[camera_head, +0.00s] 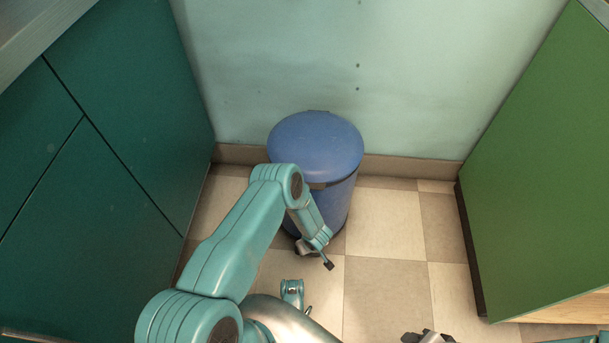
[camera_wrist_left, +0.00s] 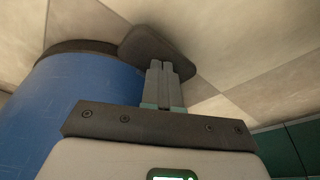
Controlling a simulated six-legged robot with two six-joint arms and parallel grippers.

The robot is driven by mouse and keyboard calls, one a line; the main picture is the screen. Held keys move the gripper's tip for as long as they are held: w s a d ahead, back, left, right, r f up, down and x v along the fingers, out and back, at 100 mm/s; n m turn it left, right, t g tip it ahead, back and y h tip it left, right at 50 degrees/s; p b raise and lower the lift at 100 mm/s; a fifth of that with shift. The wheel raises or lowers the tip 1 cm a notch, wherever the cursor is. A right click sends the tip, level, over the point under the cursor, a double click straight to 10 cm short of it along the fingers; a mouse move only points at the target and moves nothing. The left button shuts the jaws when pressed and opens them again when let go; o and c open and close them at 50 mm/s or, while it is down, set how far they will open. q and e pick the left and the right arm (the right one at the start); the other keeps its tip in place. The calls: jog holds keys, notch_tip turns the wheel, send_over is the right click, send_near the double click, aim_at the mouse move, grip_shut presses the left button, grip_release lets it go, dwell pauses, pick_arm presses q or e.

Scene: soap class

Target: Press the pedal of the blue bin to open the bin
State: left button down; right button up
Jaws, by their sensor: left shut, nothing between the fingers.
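The blue bin (camera_head: 318,135) stands upright on the floor against the back wall, its domed lid down. In the left wrist view its blue body (camera_wrist_left: 85,95) fills the left side. The bin's dark grey pedal (camera_wrist_left: 150,45) juts out from its base there. My left gripper (camera_wrist_left: 165,66) is shut and empty, its fingertips overlapping the pedal in that view; I cannot tell whether they touch it. In the head view my left gripper (camera_head: 312,249) is low in front of the bin, and my arm hides part of the bin. A grey part at the bottom edge may be my right gripper (camera_head: 428,337), mostly cut off.
Dark green cabinets (camera_head: 110,120) stand on the left and a lighter green cabinet (camera_head: 550,160) on the right. A pale green wall (camera_head: 400,80) closes the back. The tiled floor (camera_head: 390,225) right of the bin is clear.

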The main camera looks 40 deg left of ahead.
pick_arm(q)
jog(key=shift+f+b, duration=0.3)
jog(key=shift+b, duration=0.6)
dwell(1.8)
jog(key=w+a+p+v, duration=0.1)
jog(key=p+v, duration=0.5)
jog(key=v, duration=0.1)
jog(key=shift+a+r, duration=0.25)
jog(key=shift+r, duration=0.35)
jog(key=shift+s, duration=0.1)
dwell(1.0)
